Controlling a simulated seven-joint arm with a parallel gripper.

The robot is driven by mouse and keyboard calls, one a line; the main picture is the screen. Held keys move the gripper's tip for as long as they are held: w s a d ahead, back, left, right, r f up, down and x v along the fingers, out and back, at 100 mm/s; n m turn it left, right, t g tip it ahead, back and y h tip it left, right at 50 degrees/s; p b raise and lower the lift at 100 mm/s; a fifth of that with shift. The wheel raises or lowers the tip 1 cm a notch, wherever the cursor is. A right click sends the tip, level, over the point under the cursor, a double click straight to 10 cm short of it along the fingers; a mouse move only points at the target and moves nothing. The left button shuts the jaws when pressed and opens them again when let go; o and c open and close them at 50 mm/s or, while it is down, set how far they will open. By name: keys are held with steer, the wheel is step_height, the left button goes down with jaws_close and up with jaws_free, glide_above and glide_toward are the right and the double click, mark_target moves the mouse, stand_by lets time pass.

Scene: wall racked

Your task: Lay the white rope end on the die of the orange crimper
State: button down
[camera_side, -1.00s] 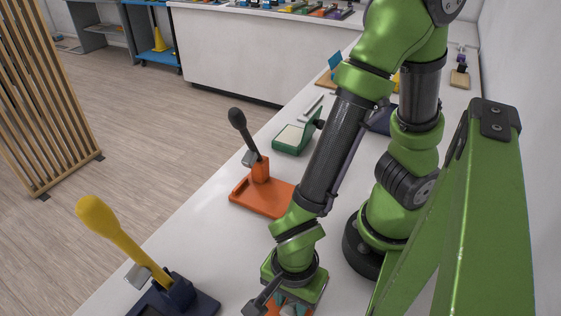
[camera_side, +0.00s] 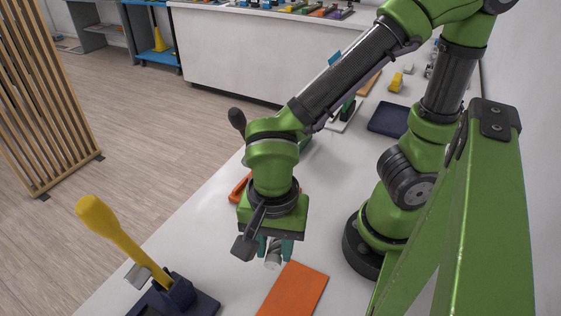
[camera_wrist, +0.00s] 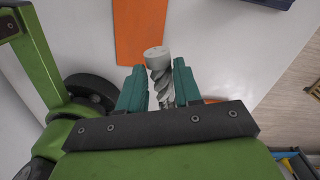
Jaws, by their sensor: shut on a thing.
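My gripper (camera_side: 274,247) points down and is shut on the white rope end (camera_side: 273,262), holding it above the bench. In the wrist view the grey-white twisted rope end (camera_wrist: 160,78) stands between the two teal fingers, its flat round tip pointing away from the gripper. The orange crimper (camera_side: 240,187) is behind my gripper in the side view, mostly hidden. Only its left base edge and black lever knob (camera_side: 237,119) show, and its die is hidden. In the wrist view a bit of orange (camera_wrist: 212,101) shows beside the right finger.
A flat orange pad (camera_side: 293,290) lies on the white bench near my gripper. A navy crimper with a yellow lever (camera_side: 125,238) stands at the front left. A dark blue tray (camera_side: 391,119) lies farther back. White bench is bare right of my gripper.

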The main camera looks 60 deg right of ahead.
steer(key=w+d+n, duration=0.5)
steer(key=d+n, duration=0.2)
steer(key=d, duration=0.2)
steer(key=w+d+n, duration=0.5)
steer(key=d+n, duration=0.2)
steer(key=d, duration=0.2)
steer(key=shift+w+d, duration=0.3)
steer(key=shift+w, duration=0.05)
steer(key=shift+f, duration=3.85)
steer(key=shift+f, duration=0.6)
steer(key=c, duration=0.7)
jaws_free()
